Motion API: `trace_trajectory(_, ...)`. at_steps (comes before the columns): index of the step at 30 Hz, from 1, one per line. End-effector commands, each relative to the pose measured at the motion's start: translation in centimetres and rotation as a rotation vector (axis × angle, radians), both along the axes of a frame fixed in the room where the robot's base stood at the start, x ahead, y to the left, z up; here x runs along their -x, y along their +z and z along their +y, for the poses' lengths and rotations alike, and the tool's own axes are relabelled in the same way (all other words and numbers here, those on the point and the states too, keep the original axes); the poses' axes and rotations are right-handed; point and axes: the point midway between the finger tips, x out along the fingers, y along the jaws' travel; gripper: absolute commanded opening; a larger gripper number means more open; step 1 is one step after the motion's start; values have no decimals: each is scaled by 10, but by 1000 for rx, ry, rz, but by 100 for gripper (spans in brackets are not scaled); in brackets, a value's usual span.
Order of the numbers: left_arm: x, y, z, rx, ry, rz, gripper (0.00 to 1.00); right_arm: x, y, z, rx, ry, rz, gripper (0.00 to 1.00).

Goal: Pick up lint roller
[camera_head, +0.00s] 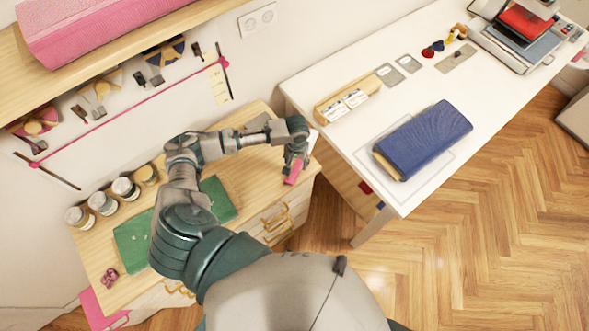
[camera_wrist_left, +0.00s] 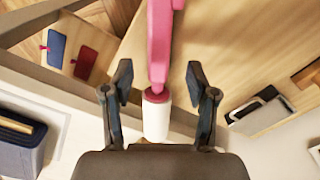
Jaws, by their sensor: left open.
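The lint roller has a pink handle (camera_wrist_left: 159,42) and a white roller end (camera_wrist_left: 156,117). In the left wrist view it runs down the middle, between the two spread fingers of my left gripper (camera_wrist_left: 158,88). The fingers stand apart from it on both sides, and I see no contact. In the head view a pink piece of the lint roller (camera_head: 293,173) shows at the right end of the wooden cabinet top, just below my left gripper (camera_head: 297,158). The gripper hides part of it there. My right gripper is not in view.
The wooden cabinet (camera_head: 95,250) carries a green mat (camera_head: 132,243) and several jars (camera_head: 125,188). A white table (camera_head: 330,78) stands close on the right, with a blue fabric roll (camera_head: 425,138) and a wooden holder (camera_head: 347,101). A wall is behind the cabinet.

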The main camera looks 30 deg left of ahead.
Motion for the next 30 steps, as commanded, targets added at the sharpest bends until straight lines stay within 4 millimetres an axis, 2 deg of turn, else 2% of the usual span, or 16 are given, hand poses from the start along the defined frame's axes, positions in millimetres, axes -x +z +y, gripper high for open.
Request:
trace_trajectory(10, 3, -47, 4, 1, 0, 3, 58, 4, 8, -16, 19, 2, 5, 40)
trace_trajectory(18, 3, -53, 5, 3, -1, 1, 58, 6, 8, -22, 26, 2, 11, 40)
trace_trajectory(19, 3, -53, 4, 3, -1, 1, 56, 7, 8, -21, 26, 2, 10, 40)
trace_trajectory(24, 3, -53, 4, 2, -1, 1, 13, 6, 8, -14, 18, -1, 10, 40)
trace_trajectory(26, 3, -53, 4, 2, -1, 1, 0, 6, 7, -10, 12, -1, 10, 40)
trace_trajectory(30, 3, -52, 2, 1, -1, 1, 0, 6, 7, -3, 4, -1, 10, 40)
